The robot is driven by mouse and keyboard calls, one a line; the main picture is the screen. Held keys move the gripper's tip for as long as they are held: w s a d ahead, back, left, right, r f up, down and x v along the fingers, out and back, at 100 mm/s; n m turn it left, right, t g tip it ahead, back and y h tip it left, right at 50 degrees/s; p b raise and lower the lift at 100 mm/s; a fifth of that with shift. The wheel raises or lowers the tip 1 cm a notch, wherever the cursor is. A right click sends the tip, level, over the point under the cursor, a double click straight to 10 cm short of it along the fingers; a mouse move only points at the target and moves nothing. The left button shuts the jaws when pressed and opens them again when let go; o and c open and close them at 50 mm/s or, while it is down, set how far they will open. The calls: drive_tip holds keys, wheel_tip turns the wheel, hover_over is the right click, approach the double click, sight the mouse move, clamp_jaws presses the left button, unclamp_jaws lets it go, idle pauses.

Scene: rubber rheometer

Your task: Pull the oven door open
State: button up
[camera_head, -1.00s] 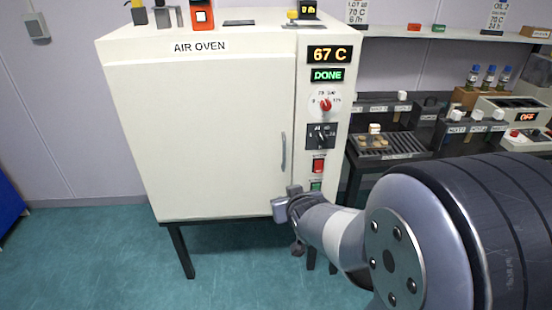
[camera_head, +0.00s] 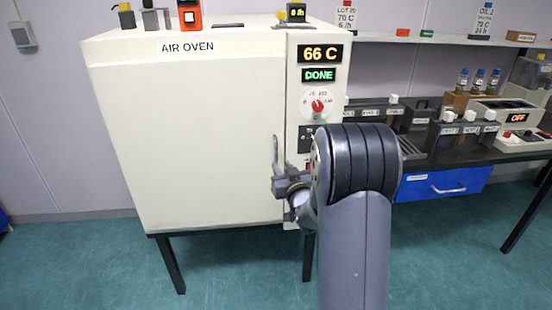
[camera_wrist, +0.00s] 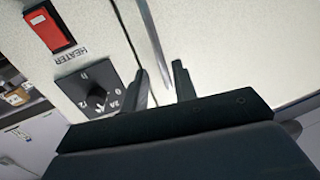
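The white oven door (camera_head: 190,140) is the broad front of the air oven and looks shut. Its slim upright grey handle (camera_head: 276,152) is near the door's right edge. My gripper (camera_head: 282,172) is at the lower part of this handle in the head view. In the wrist view, my gripper's two dark fingers (camera_wrist: 162,84) stand apart, with the handle (camera_wrist: 155,42) running down between them. A gap shows beside the handle, so the gripper looks open and not clamped on it. My arm hides the lower control panel in the head view.
The oven's panel has a 66 C display (camera_head: 320,53), a DONE display (camera_head: 319,75) and a red knob (camera_head: 318,106). The wrist view shows a red switch (camera_wrist: 50,28) and a dark dial (camera_wrist: 92,92) close by. A bench with a blue drawer (camera_head: 445,185) stands right.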

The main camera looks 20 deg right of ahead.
sight(276, 158)
drive_tip(key=shift+w, duration=3.15)
drive_tip(key=shift+c, duration=0.4)
clamp_jaws()
